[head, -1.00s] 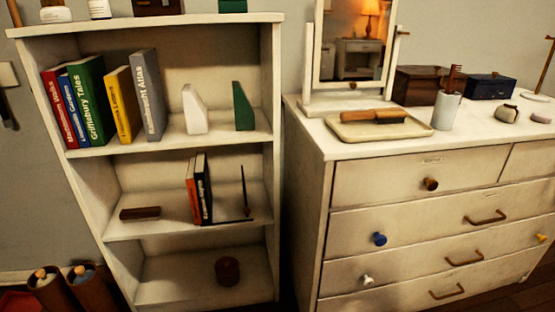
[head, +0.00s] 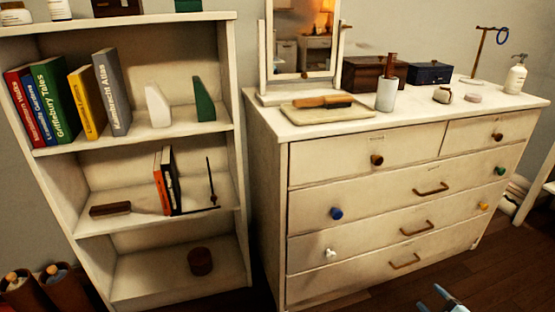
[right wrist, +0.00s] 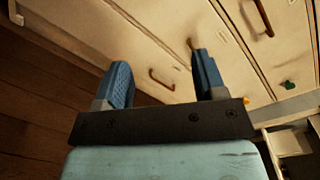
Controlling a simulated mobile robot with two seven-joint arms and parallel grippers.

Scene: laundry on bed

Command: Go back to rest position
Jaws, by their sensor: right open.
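My right gripper (head: 440,299) shows at the bottom edge of the head view, low in front of the dresser (head: 268,190) and over the dark floor. In the right wrist view its two blue fingers (right wrist: 166,88) are apart with nothing between them. Beyond them are drawer fronts with bar handles and knobs. I cannot tell the exact gap between the fingers and the drawers. My left gripper is not in view.
A white bookshelf (head: 240,150) with several books stands at the left. The dresser top holds a mirror (head: 303,40), a tray (head: 320,116), a cup (head: 386,95), boxes and a pump bottle (head: 516,75). The wooden floor (head: 500,260) at the right looks clear.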

